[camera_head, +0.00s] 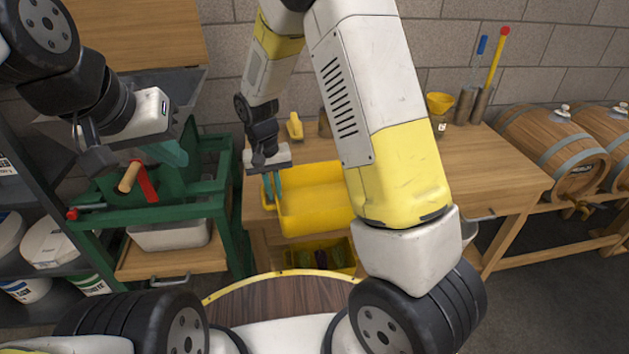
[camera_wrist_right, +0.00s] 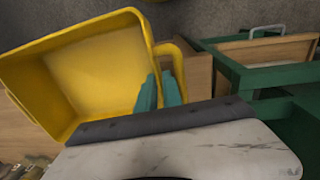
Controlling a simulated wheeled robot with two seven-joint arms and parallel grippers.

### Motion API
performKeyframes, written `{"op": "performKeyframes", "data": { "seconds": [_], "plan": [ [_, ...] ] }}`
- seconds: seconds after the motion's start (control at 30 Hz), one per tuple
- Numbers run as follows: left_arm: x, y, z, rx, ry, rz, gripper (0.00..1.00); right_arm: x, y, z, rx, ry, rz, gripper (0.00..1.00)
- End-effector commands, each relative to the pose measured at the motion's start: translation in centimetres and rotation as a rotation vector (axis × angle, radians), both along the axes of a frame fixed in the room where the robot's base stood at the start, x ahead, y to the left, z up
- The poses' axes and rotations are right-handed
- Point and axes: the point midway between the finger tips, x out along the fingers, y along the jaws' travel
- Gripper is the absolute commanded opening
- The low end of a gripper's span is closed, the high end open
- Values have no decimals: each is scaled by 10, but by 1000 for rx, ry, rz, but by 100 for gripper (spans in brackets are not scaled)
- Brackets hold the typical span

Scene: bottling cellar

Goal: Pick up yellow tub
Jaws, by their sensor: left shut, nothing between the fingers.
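The yellow tub (camera_head: 318,190) is a deep open box at the front of the wooden bench, partly hidden by my right arm. Its near side reaches past the bench's front edge; I cannot tell whether it rests or is raised. My right gripper (camera_head: 273,190) points down at the tub's left side. In the right wrist view the tub (camera_wrist_right: 95,75) looks empty, and the teal fingers (camera_wrist_right: 160,92) are close together on its wall by the loop handle, shut on it. My left gripper (camera_head: 170,153) is shut and empty above the green machine.
The green machine (camera_head: 205,190) with a red lever and wooden handle stands left of the bench. A crate of produce (camera_head: 322,256) sits below the tub. A yellow funnel (camera_head: 439,103) and barrels (camera_head: 560,150) are to the right.

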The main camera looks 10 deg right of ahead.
Motion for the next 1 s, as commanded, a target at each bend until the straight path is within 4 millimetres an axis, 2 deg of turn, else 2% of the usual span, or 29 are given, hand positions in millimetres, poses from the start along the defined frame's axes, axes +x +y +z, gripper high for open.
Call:
{"op": "performKeyframes", "data": {
  "seconds": [0.2, 0.37, 0.63, 0.7, 1.0],
  "plan": [
    [0, 0, 0, 0, 0, 0, 0, 6, -4, -31, -2, 3, 0, 10],
    [0, 0, 0, 0, 0, 0, 0, 6, -5, -48, -1, 2, 1, 10],
    [0, 0, 0, 0, 0, 0, 0, 7, -4, -50, 0, -1, 0, 10],
    [0, 0, 0, 0, 0, 0, 0, 7, -4, -50, 0, -1, 0, 0],
    [0, 0, 0, 0, 0, 0, 0, 7, -4, -50, 0, 0, 0, 0]
  ]
}}
